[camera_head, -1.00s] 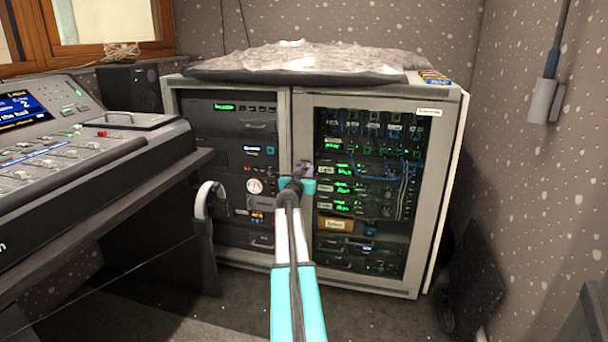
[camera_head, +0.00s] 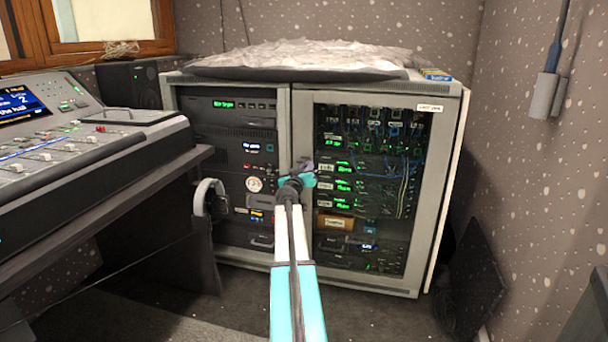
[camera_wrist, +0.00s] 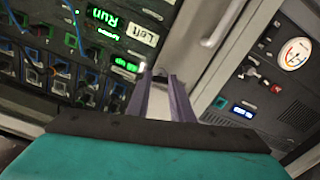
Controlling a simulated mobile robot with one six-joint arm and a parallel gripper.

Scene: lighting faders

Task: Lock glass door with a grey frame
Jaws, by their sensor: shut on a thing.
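The glass door with a grey frame (camera_head: 424,192) is on the right half of the rack cabinet and looks closed. Its frame also shows in the wrist view (camera_wrist: 231,57), running at a slant. My gripper (camera_head: 303,168) is at the left frame edge of this door, about mid-height. In the wrist view my gripper's two fingers (camera_wrist: 165,92) reach to the frame, close together. They are shut on a small part at the door's edge. That part is mostly hidden between the fingers, so its shape cannot be told.
The cabinet's left half (camera_head: 228,140) holds more rack units. A mixing desk (camera_head: 90,150) stands at the left with headphones (camera_head: 204,200) hanging by it. A dark panel (camera_head: 470,285) leans at the right. A grey cover (camera_head: 300,58) lies on the cabinet.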

